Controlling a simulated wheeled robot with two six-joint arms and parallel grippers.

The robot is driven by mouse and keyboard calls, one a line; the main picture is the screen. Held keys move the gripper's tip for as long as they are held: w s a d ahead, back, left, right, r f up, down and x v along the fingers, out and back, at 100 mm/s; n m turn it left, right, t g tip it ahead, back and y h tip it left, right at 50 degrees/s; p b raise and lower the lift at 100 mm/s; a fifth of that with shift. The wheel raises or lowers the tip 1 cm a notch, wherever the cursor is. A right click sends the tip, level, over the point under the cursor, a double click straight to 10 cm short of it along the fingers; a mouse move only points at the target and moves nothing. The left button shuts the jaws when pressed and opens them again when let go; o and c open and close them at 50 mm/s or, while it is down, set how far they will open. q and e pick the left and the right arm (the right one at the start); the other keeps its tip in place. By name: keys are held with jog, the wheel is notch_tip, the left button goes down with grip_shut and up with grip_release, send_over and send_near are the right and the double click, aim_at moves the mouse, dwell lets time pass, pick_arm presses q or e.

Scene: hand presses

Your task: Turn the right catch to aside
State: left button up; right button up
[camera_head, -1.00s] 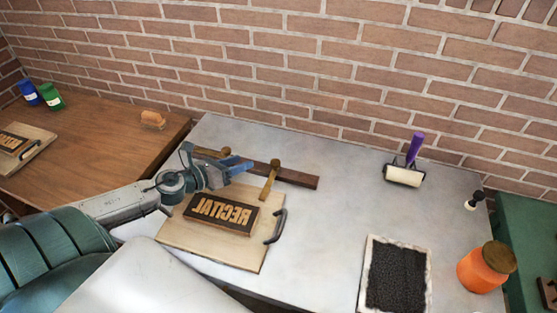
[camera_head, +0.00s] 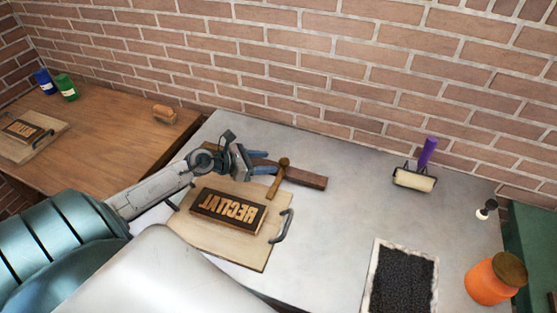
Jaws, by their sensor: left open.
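The right catch (camera_head: 277,178) is a brown wooden piece with a round knob at its far end. It reaches from the dark wooden bar (camera_head: 308,180) towards the near board (camera_head: 256,252). The board carries a dark block with raised mirrored letters (camera_head: 228,208). My left gripper (camera_head: 264,164) is open at the bar, just left of the right catch, its blue fingers pointing right towards it. Whether a finger touches the catch I cannot tell. The left catch is mostly hidden behind my gripper. My right gripper is not in view.
A black handle (camera_head: 283,226) stands at the board's right edge. A roller with a purple handle (camera_head: 415,180), a black ink slab (camera_head: 401,280) and an orange jar (camera_head: 495,278) stand to the right. The grey table (camera_head: 345,215) is clear between them.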

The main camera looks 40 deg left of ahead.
aim_at(281, 162)
pick_arm(q)
jog(key=shift+p+x, duration=0.7)
jog(key=shift+x, duration=1.95)
grip_shut()
